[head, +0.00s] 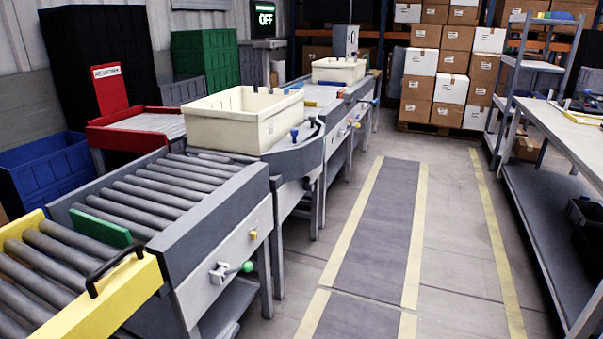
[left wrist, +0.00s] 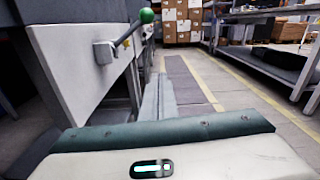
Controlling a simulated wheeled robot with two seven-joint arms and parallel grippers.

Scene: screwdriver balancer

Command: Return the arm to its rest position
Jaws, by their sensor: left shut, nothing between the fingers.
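My left gripper (left wrist: 160,82) shows in the left wrist view, its grey fingers pointing forward over the floor. The fingers are together and hold nothing. The pale wrist housing with a dark green band fills the bottom of that view. In the head view my left arm cannot be made out clearly. My right gripper is in neither view. A lever with a green knob (head: 247,267) sticks out from the side of the near conveyor. In the left wrist view the green knob (left wrist: 147,15) is up and left of the fingers, apart from them.
The roller conveyor (head: 150,200) runs along the left, with a yellow end section (head: 120,300) and black handle. Cream bins (head: 240,120) stand farther along. A workbench (head: 560,130) is at right. The floor aisle (head: 375,230) between is clear. Stacked boxes (head: 435,75) stand at the back.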

